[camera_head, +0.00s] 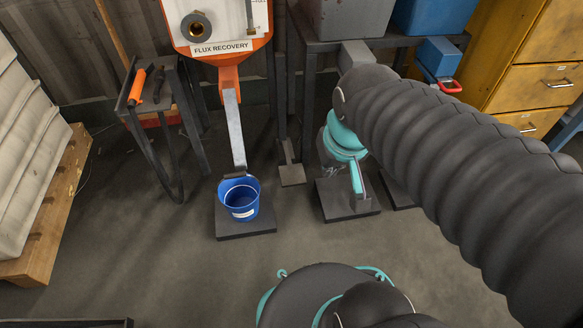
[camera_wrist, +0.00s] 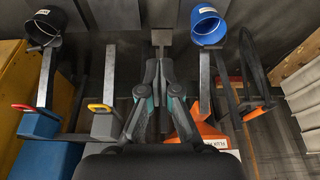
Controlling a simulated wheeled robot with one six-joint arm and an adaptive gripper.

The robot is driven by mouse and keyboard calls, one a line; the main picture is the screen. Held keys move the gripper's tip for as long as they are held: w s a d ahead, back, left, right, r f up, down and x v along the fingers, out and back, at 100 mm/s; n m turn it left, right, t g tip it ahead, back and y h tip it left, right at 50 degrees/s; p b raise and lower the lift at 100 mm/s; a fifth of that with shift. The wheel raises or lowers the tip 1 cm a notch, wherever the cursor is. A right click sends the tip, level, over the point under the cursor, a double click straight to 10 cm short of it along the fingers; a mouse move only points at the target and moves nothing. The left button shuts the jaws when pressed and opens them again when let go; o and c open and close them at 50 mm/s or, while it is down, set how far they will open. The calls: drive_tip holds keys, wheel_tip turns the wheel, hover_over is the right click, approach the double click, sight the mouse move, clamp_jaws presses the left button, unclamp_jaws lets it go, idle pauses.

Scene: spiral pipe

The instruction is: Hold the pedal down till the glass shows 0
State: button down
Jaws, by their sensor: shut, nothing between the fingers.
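The pedal (camera_head: 291,175) is a flat grey plate on a stem, low near the floor, right of the blue bucket in the head view. It also shows in the wrist view (camera_wrist: 162,37). My gripper (camera_wrist: 161,70) is shut and empty, its teal-sided fingers pointing toward the pedal plate in that view; I see no contact. In the head view my gripper (camera_head: 357,178) is seen partly, right of the pedal. A narrow upright gauge, seemingly the glass (camera_head: 250,16), is on the white panel of the orange hopper; its top is cut off and its reading is illegible.
The blue bucket (camera_head: 239,200) stands on a dark base under the hopper chute. A dark bucket (camera_wrist: 45,25) and red (camera_wrist: 22,107) and yellow (camera_wrist: 99,107) handles are on the wrist view's left. A side stand (camera_head: 158,105) carries an orange-handled tool.

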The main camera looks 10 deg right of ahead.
drive_tip(key=w+f+n+g+p, duration=0.2)
drive_tip(key=w+f+g+p, duration=0.15)
drive_tip(key=w+f, duration=0.6)
drive_tip(key=n+p, duration=0.2)
drive_tip(key=n, duration=1.4)
hover_over(291, 174)
wheel_tip(291, 174, down, 14)
drive_tip(key=shift+s+f, duration=0.1)
drive_tip(key=shift+f, duration=0.1)
wheel_tip(291, 174, down, 14)
drive_tip(key=shift+r+b, duration=0.1)
drive_tip(key=shift+b, duration=0.3)
